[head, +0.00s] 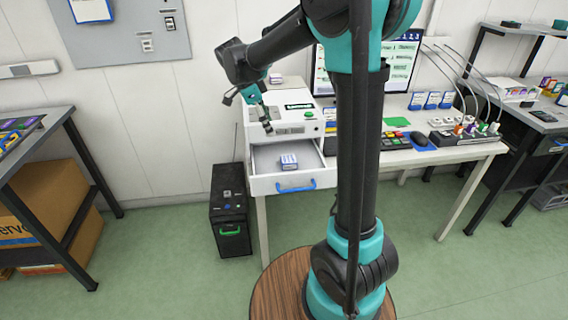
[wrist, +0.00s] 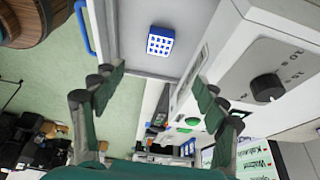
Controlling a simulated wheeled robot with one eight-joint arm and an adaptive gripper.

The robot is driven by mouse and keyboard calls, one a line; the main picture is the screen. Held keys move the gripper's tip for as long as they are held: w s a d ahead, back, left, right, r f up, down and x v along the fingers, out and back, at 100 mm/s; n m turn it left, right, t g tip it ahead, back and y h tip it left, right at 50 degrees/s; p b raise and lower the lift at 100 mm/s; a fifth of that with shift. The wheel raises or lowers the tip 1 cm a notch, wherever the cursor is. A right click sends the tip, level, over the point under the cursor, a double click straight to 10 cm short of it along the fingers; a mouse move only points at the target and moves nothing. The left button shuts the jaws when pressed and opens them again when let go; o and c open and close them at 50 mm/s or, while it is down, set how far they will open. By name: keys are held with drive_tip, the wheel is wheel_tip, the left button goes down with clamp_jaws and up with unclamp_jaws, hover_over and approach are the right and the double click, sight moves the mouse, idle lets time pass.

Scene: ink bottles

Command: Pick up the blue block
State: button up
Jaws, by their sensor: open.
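A small blue block with a white-patterned face (wrist: 160,41) lies in an open drawer; in the head view the block (head: 289,161) looks pale with bluish-purple edges. The white drawer (head: 262,186) has a blue handle and is pulled out from a white machine. My gripper (head: 267,128) is above the back left part of the drawer, apart from the block. In the wrist view my gripper (wrist: 157,84) has its fingers spread wide with nothing between them. The block is beyond the fingertips, near the top middle.
The white machine (head: 297,122) with a green button stands right behind the drawer. A black cabinet (head: 229,210) stands on the floor at left. A monitor (head: 398,62) and keypads (head: 394,138) are on the desk at right. The drawer floor around the block is clear.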

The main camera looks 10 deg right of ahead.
sight(288, 159)
drive_tip(key=x, duration=1.6)
drive_tip(key=shift+f, duration=0.25)
drive_tip(key=c, duration=1.4)
drive_tip(key=shift+r, duration=0.1)
